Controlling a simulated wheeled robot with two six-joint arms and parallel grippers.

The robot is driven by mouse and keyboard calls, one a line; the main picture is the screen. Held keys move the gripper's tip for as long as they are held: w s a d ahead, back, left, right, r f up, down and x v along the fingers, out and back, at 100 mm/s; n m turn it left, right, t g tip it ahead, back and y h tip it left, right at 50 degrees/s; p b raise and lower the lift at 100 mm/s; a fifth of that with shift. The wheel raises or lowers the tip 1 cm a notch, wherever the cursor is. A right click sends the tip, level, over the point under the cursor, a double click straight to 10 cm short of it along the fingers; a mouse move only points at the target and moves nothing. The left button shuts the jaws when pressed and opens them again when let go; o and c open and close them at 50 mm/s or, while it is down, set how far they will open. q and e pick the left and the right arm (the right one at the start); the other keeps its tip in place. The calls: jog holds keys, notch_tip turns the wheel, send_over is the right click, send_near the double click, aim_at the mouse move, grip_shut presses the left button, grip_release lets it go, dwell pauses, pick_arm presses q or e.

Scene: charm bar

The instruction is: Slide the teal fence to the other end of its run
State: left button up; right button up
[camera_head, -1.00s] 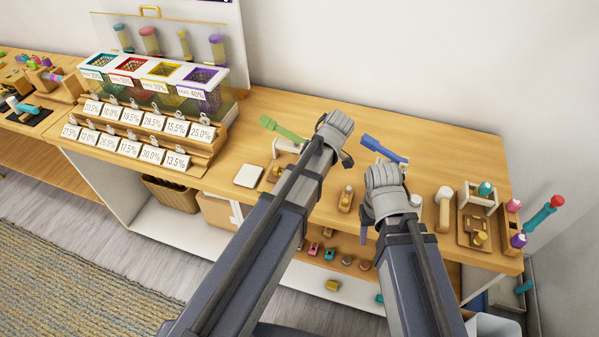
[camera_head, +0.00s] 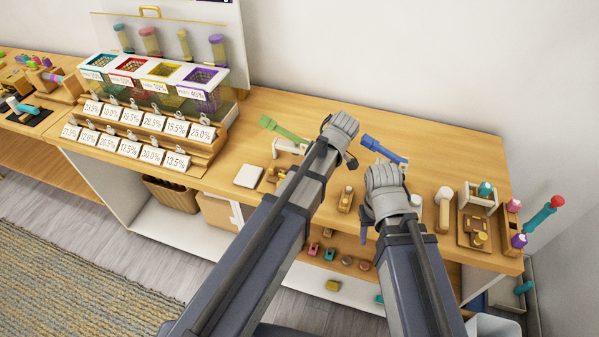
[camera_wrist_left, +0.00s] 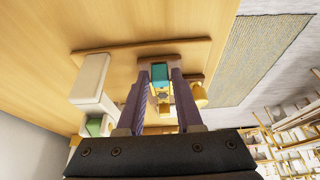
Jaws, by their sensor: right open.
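In the left wrist view a small teal block (camera_wrist_left: 160,72), which looks like the teal fence, shows between the tips of my left gripper (camera_wrist_left: 161,88). The two purple-grey fingers stand apart on either side of it, with what looks like a narrow gap. A yellow and wooden piece (camera_wrist_left: 163,105) shows between the fingers, by the block. In the head view I cannot make out the fence. My left gripper (camera_head: 340,133) is over the counter between the green and blue levers. My right gripper (camera_head: 384,192) is open in front of the blue lever.
A green lever (camera_head: 284,132) and a blue lever (camera_head: 383,149) stand on the wooden counter (camera_head: 430,140). A white pad (camera_head: 249,175) lies left of my left arm. A wooden tray (camera_head: 476,230) and charms crowd the right end. The back of the counter is mostly clear.

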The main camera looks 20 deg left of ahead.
pick_arm(q)
jog(key=shift+o, duration=0.6)
jog(key=shift+r, duration=0.2)
jog(key=p+v, duration=0.5)
jog(key=shift+a, duration=0.25)
jog(key=shift+r, duration=0.1)
jog(key=p+v, duration=0.7)
jog(key=shift+d+r, duration=0.15)
jog(key=shift+r, duration=0.2)
